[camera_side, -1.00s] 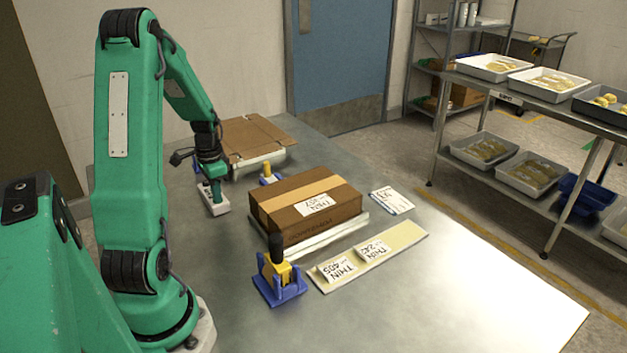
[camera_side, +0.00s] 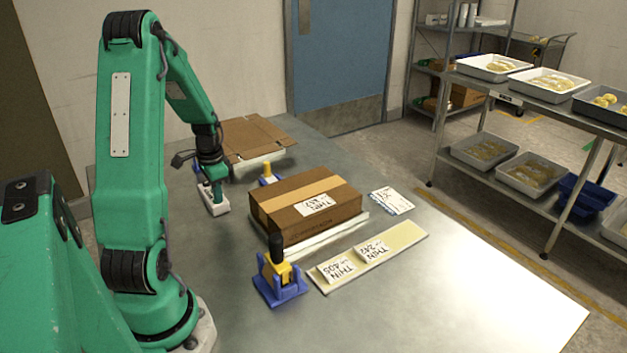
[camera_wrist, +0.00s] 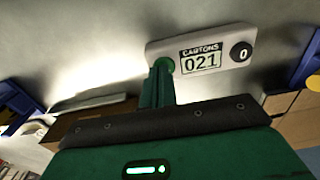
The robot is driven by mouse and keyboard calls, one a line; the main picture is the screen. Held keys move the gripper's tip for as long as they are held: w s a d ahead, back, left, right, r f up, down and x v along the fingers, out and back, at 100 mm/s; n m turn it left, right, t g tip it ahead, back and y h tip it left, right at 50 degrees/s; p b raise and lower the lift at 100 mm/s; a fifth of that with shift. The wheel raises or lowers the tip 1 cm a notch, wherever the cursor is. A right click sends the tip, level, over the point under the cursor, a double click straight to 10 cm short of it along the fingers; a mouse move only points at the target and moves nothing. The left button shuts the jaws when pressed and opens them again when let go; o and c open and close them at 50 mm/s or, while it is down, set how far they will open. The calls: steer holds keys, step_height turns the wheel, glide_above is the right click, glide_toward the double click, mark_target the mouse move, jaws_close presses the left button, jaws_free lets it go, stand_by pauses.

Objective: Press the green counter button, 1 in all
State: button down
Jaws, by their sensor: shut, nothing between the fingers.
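The counter (camera_side: 216,208) is a small white box on the metal table, below my gripper in the side view. In the wrist view the counter (camera_wrist: 222,42) has a display reading "CARTONS 021" and a black round knob marked 0 (camera_wrist: 241,52). The green button (camera_wrist: 164,64) is at the display's other end, mostly hidden behind my fingers. My gripper (camera_wrist: 158,84) is shut and empty, its green fingertips at the button.
A taped brown carton (camera_side: 300,207) lies on a white platform to the right. A blue and yellow stamp-like tool with a black handle (camera_side: 278,272) stands in front. A flattened carton (camera_side: 252,137) lies behind. A label strip (camera_side: 395,247) lies to the right.

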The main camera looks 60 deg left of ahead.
steer(key=shift+s+d+f, duration=0.25)
steer(key=shift+d+f, duration=0.1)
steer(key=shift+f, duration=0.25)
step_height(320, 180, up, 15)
steer(key=shift+w+a, duration=0.25)
steer(key=shift+a, duration=0.1)
steer(key=shift+r, duration=0.1)
steer(key=w+d+r+t+y, duration=0.1)
steer(key=w+d+r, duration=0.15)
steer(key=d, duration=0.65)
steer(key=w+d+r+t, duration=0.15)
steer(key=d+r, duration=0.25)
steer(key=d, duration=0.5)
steer(key=s+d+t+h, duration=0.1)
steer(key=s+d+t, duration=0.2)
steer(key=d, duration=1.1)
steer(key=shift+s+d+r, duration=0.25)
steer(key=shift+s+d, duration=0.05)
steer(key=shift+s, duration=0.65)
